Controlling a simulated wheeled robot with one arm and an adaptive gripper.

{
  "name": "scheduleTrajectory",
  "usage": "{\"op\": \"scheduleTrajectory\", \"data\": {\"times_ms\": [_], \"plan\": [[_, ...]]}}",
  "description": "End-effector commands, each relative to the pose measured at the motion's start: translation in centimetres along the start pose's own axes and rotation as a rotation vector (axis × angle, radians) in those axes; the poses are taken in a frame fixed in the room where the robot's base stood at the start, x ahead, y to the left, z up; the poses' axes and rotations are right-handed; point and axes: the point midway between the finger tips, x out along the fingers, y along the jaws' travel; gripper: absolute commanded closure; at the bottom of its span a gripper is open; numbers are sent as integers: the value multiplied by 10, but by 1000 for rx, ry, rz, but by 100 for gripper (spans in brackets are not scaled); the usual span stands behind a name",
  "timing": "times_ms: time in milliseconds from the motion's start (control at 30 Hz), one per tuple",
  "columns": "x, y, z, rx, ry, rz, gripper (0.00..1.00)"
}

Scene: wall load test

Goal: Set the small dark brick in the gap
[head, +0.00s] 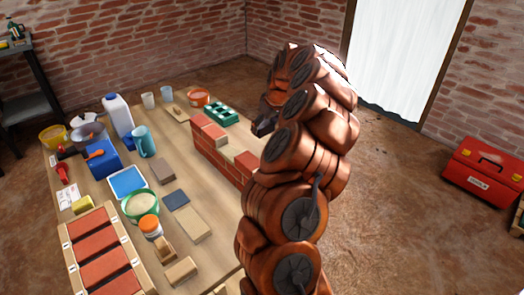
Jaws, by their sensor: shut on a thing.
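A low red brick wall (222,158) stands on the wooden table. Its top course has a brick at the left end (208,131) and another farther right (247,160). Between them is a lower, pale gap (230,150). My gripper (264,124) is small in view, at the end of my arm, above and right of the gap and apart from it in the picture. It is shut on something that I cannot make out. I cannot tell whether that is the small dark brick. My arm hides the wall's right end.
The table (207,250) holds loose blocks, including a dark flat one (176,199), a blue tray (127,182), a green-rimmed bowl (141,205) and a brick rack (105,250). A red toolbox (484,178) is on the floor.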

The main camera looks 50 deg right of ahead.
Motion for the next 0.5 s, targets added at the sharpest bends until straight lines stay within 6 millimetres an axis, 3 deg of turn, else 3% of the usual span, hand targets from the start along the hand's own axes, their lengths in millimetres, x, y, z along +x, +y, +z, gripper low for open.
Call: {"op": "scheduleTrajectory", "data": {"times_ms": [233,500], "plan": [[37,-1,15,0,-1,-1,45],[59,-1,24,-1,1,0,45]]}}
